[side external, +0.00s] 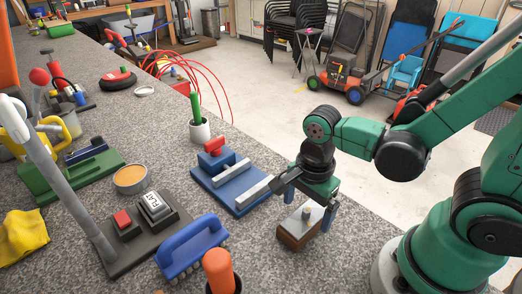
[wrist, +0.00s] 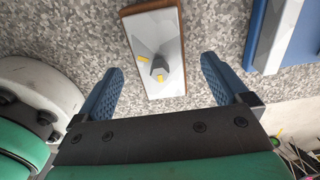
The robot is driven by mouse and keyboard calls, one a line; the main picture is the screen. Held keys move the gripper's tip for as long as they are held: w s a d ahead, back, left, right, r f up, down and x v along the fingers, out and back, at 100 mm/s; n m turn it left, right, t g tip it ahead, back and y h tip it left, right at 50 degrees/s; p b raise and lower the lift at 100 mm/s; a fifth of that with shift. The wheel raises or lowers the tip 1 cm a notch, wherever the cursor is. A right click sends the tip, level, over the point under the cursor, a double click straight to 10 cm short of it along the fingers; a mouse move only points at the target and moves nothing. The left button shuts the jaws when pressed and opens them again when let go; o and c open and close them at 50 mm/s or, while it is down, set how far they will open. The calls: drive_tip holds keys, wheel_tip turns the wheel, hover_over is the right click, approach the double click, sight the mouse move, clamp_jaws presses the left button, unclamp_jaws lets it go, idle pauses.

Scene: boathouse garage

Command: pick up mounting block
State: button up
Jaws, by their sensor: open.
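The mounting block (side external: 297,231) is a small wooden block with a grey top plate and a short grey post standing on it. It sits upright on the speckled counter near the front edge. My gripper (side external: 308,210) is open just above it, with one finger to each side of the post. In the wrist view the block (wrist: 154,28) lies lengthwise between and beyond the two blue fingers of my gripper (wrist: 162,66). Its post with yellow marks shows near the fingertips.
A blue fixture with grey bars (side external: 224,181) stands left of the block. A blue brush (side external: 191,246) and an orange-handled tool (side external: 218,268) stand nearer the camera. A switch box (side external: 141,222) is farther left. Bare counter (side external: 260,232) lies around the block.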

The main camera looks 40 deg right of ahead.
drive_tip(key=shift+f, duration=0.15)
clamp_jaws()
idle(0.4)
